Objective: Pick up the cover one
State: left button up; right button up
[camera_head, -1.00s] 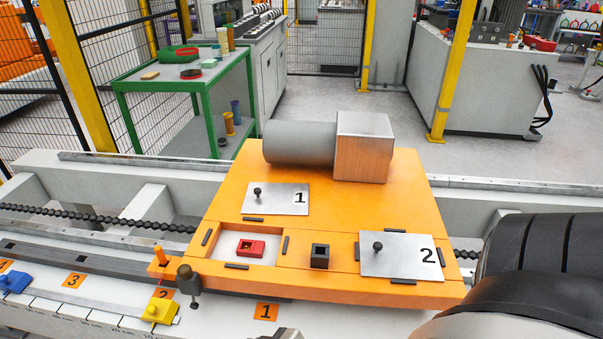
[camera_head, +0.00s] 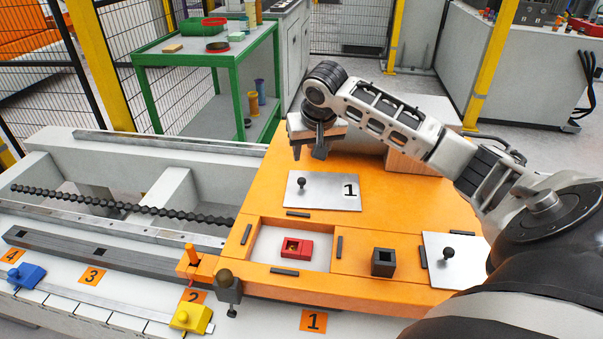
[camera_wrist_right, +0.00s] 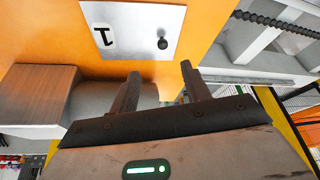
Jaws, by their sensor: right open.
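Cover one (camera_head: 323,191) is a thin silver plate marked 1 with a black knob (camera_head: 301,183) near its left side. It lies flat on the orange housing (camera_head: 400,225). In the right wrist view cover one (camera_wrist_right: 135,28) shows upside down, with its knob (camera_wrist_right: 162,43) beyond the fingers. My right gripper (camera_head: 309,152) is above the housing, just behind cover one and apart from it. In the right wrist view its two fingers (camera_wrist_right: 158,85) are spread with nothing between them. My left gripper is not in view.
Cover two (camera_head: 455,258), with a black knob, lies at the right, partly hidden by my arm. An open recess holds a red block (camera_head: 297,248). A black square socket (camera_head: 383,262) stands beside it. A grey cylinder and metal block are mostly behind my arm.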

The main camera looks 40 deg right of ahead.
jog(key=w+f, duration=0.2)
jog(key=b, duration=0.2)
send_over(302, 180)
jog(key=s+a, duration=0.1)
jog(key=s, duration=0.2)
jog(key=f, duration=0.7)
jog(key=shift+w+a, duration=0.1)
jog(key=shift+w, duration=0.1)
jog(key=shift+w+f, duration=0.2)
jog(key=shift+f, duration=0.25)
jog(key=x, duration=0.1)
jog(key=b+x, duration=0.1)
jog(key=x, duration=0.3)
jog(key=shift+w+r+b, duration=0.1)
jog(key=shift+w+b, duration=0.2)
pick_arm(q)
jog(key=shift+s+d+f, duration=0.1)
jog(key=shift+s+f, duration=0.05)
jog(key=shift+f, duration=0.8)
pick_arm(e)
jog(key=shift+c, duration=0.4)
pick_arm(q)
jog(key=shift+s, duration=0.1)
pick_arm(e)
grip_shut()
